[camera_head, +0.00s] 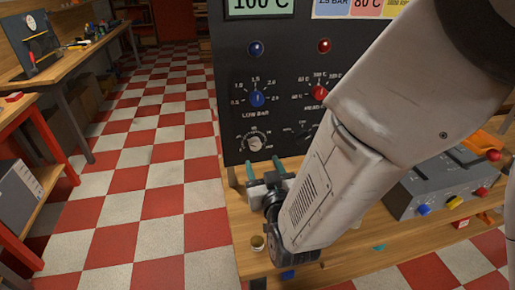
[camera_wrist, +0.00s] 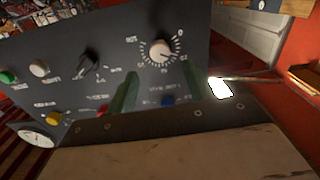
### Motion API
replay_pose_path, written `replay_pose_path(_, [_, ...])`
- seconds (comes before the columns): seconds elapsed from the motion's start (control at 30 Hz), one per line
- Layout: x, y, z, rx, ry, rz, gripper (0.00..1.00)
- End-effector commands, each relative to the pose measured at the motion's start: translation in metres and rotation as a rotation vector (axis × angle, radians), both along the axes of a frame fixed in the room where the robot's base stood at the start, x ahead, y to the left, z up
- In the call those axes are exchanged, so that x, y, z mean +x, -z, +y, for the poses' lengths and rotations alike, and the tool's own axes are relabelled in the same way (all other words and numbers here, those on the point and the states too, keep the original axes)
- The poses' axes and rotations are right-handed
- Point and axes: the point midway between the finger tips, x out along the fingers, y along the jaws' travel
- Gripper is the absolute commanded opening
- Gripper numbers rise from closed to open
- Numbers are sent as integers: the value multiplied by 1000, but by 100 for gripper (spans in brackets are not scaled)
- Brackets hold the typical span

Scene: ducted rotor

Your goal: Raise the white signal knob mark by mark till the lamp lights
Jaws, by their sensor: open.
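A white knob (camera_head: 255,142) with a ring of marks sits low on the dark upright panel (camera_head: 232,100). In the wrist view the white knob (camera_wrist: 162,50) shows larger, with its scale around it. My gripper (camera_head: 265,169) is just below it in the head view, its green fingers apart and nothing between them. In the wrist view my gripper (camera_wrist: 158,88) has a finger to either side, below the knob and not visibly touching it. A blue lamp (camera_head: 256,48) and a red lamp (camera_head: 323,46) are higher on the panel; neither clearly glows. Which lamp belongs to the knob cannot be told.
A blue knob (camera_head: 257,98) and a red knob (camera_head: 319,92) are above the white one. A black knob (camera_wrist: 88,66) is beside it in the wrist view. A grey control box (camera_head: 440,185) stands at right on the wooden bench (camera_head: 240,232). The checkered floor at left is clear.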

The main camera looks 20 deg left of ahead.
Motion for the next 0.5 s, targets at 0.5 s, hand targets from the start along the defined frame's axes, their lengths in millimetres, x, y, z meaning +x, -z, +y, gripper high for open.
replay_pose_path(0.5, [60,0,36,-1,1,-2,52])
